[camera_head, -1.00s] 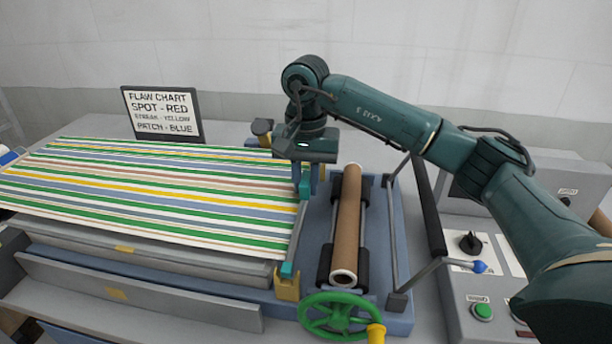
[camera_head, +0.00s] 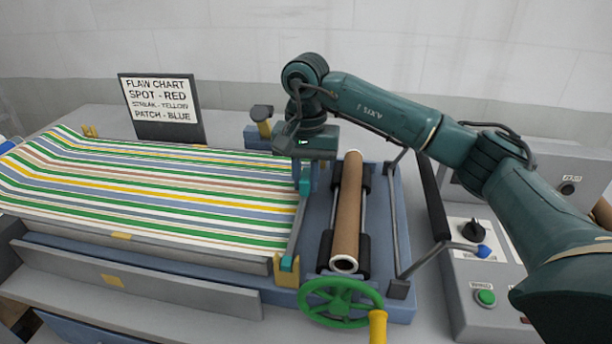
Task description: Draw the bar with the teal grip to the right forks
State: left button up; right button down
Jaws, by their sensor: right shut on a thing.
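The grey bar (camera_head: 298,228) runs along the right edge of a striped cloth (camera_head: 160,195). It has a teal grip at its far end (camera_head: 305,186) and a teal piece at its near end (camera_head: 287,263). The near end sits at a yellow fork (camera_head: 285,278) on the right side of the bed; whether it is fully seated is unclear. My right gripper (camera_head: 304,176) points down and is shut on the far teal grip, partly hiding it. The far right fork is mostly hidden behind the gripper. My left gripper is not in view.
A brown roll (camera_head: 348,210) lies right of the bar, with a green handwheel (camera_head: 340,302) in front. A grey bent rail (camera_head: 396,225) and a control box (camera_head: 485,290) stand further right. A flaw chart (camera_head: 162,108) stands behind the cloth.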

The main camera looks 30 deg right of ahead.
jog(key=shift+f+b, duration=0.3)
jog(key=shift+f, duration=0.3)
jog(key=shift+s+f, duration=0.15)
jog(key=shift+f, duration=0.15)
jog(key=c, duration=1.7)
grip_release()
jog(key=shift+o, duration=2.2)
jog(key=shift+r, duration=0.1)
